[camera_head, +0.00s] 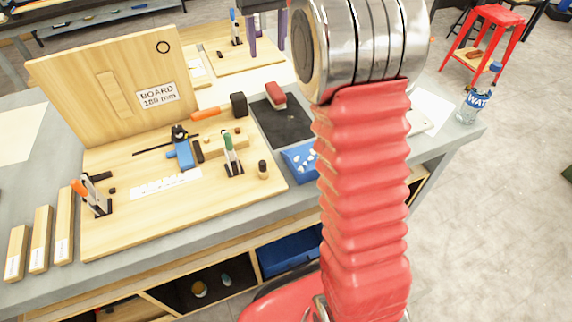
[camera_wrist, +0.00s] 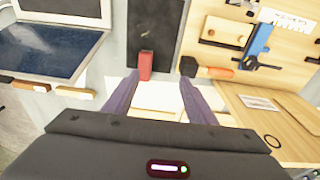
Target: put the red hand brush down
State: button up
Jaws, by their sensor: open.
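The red hand brush (camera_head: 275,94) lies at the far edge of a black mat (camera_head: 285,128) on the grey workbench. In the wrist view the brush (camera_wrist: 145,66) is just beyond the fingertips, at the mat's near edge (camera_wrist: 154,30). My gripper (camera_wrist: 160,78) is open, with its two purple fingers apart and nothing between them. In the head view my gripper (camera_head: 267,46) is at the top, beyond the brush and apart from it in the picture. My arm hides part of the bench.
A mallet with an orange handle (camera_head: 210,114) lies beside the mat. A wooden tool board (camera_head: 130,235) fills the left of the bench. A blue tray (camera_head: 296,170) stands near the mat. A water bottle (camera_head: 474,100) is at the right corner. A laptop (camera_wrist: 45,45) is beside the mat.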

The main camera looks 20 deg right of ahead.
jog(key=s+a+r+t, duration=0.1)
jog(key=s+a+r, duration=0.15)
jog(key=s, duration=0.65)
jog(key=s+a+r+t, duration=0.1)
jog(key=s+a, duration=0.3)
jog(key=s, duration=0.5)
jog(key=s+a+f+t, duration=0.1)
jog(key=s+f, duration=0.3)
jog(key=s, duration=0.4)
jog(key=s+a+f+t, duration=0.1)
jog(key=s+a+f, duration=0.1)
jog(key=s+f, duration=0.3)
jog(key=s, duration=0.3)
jog(key=shift+s+a+f, duration=0.15)
jog(key=shift+f, duration=0.1)
jog(key=shift+o, duration=0.5)
